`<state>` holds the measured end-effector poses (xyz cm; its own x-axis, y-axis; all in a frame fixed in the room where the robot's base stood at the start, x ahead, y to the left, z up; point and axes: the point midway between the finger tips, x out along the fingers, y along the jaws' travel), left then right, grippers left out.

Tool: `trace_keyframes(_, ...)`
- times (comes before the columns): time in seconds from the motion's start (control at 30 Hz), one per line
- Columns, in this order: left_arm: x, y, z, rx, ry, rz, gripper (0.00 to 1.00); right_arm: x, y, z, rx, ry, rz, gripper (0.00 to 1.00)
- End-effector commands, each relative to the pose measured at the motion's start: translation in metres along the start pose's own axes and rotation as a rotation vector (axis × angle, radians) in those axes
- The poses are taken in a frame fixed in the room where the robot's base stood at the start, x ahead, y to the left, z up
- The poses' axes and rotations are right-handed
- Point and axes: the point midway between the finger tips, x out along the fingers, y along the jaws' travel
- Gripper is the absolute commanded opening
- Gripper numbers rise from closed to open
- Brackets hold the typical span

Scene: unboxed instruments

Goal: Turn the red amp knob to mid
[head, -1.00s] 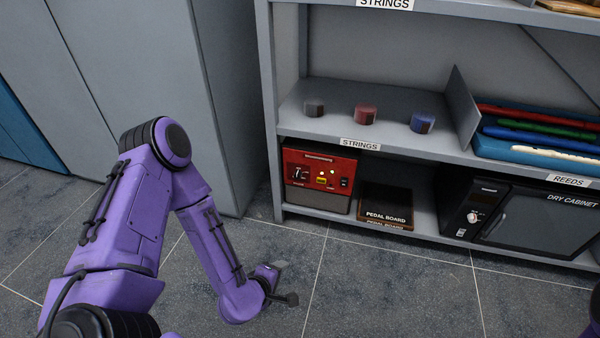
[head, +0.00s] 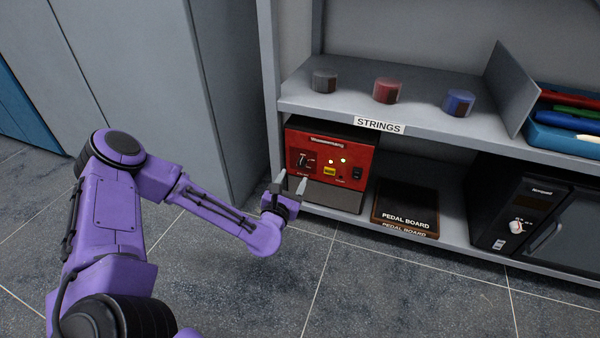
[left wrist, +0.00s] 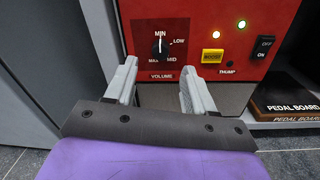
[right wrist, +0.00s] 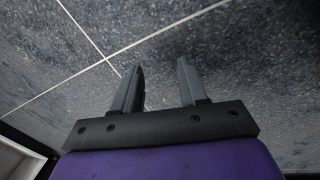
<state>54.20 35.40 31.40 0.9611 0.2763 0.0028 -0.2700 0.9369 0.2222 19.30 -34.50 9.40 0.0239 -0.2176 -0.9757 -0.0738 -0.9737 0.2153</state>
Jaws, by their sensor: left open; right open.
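The red amp (head: 330,155) stands on the lower shelf at its left end. Its black volume knob (head: 303,159) is on the left of the red panel. In the left wrist view the knob (left wrist: 160,46) has a white line pointing up to MIN; LOW, MID and MAX are printed around it. My left gripper (head: 292,186) is open and empty, just in front of the amp and a little below the knob. In the left wrist view its fingers (left wrist: 157,82) lie below the knob and do not touch it. My right gripper (right wrist: 160,75) is open and empty over the floor.
On the amp panel, right of the knob, are a yellow button (left wrist: 212,56), two lit lamps and a black ON/OFF switch (left wrist: 262,47). A pedal board (head: 406,207) and a dry cabinet (head: 530,210) stand to the right. The STRINGS shelf (head: 340,109) overhangs the amp.

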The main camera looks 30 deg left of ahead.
Motion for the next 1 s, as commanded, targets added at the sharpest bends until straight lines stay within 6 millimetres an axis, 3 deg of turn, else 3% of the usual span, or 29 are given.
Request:
trace_keyframes(0.1,0.028,-0.002,-0.005,0.001,-0.003,0.000,0.54,0.019,0.006,-0.014,-0.002,0.081,0.031,0.43)
trace_keyframes(0.3,0.058,-0.003,-0.003,0.001,-0.001,-0.003,0.54,0.032,0.015,-0.033,-0.003,0.187,0.069,0.43)
trace_keyframes(0.63,0.064,-0.003,0.000,0.000,0.002,-0.004,0.54,0.032,0.018,-0.038,-0.004,0.212,0.077,0.43)
trace_keyframes(0.8,0.064,-0.003,0.000,0.000,0.002,-0.004,0.00,0.032,0.018,-0.037,-0.003,0.211,0.077,0.43)
trace_keyframes(1.0,0.064,-0.003,0.000,0.006,0.002,-0.004,0.00,0.031,0.017,-0.037,-0.003,0.209,0.076,0.43)
